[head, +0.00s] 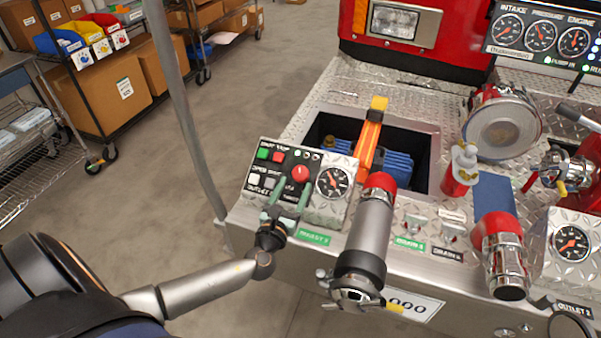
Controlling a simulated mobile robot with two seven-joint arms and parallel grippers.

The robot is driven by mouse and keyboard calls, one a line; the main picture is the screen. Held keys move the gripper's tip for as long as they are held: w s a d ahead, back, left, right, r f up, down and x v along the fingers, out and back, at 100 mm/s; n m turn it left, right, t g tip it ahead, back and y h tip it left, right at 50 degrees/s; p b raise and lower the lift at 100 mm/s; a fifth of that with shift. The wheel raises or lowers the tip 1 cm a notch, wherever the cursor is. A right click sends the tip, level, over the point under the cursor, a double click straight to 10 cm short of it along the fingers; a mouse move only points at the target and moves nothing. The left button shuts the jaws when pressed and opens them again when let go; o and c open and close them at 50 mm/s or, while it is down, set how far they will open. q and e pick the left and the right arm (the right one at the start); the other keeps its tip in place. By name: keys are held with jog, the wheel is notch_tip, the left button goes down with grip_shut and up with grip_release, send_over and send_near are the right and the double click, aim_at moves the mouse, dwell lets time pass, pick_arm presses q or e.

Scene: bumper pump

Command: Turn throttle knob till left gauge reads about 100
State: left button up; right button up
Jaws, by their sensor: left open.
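A red round throttle knob (300,174) sits on a grey control panel (262,172) on the truck's bumper. A round gauge (333,183) with a white rim, dark face and red needle is on the same panel, right of the knob. Its numbers are too small to read. My left gripper (289,192) is open just in front of the knob, over the panel's lower part. Its fingers point up toward the knob and hide some of the panel. I cannot tell if they touch anything. My right gripper is not in view.
A silver nozzle with a red end (369,230) stands close right of the panel. Behind is an open bin (435,150) with an orange tool (369,140). More gauges (540,37) are at top right, and another gauge (571,244) at right.

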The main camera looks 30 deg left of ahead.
aim_at(298, 179)
pick_arm(q)
jog(key=x, duration=0.5)
jog(key=shift+w+a, duration=0.1)
jog(key=shift+w, duration=0.25)
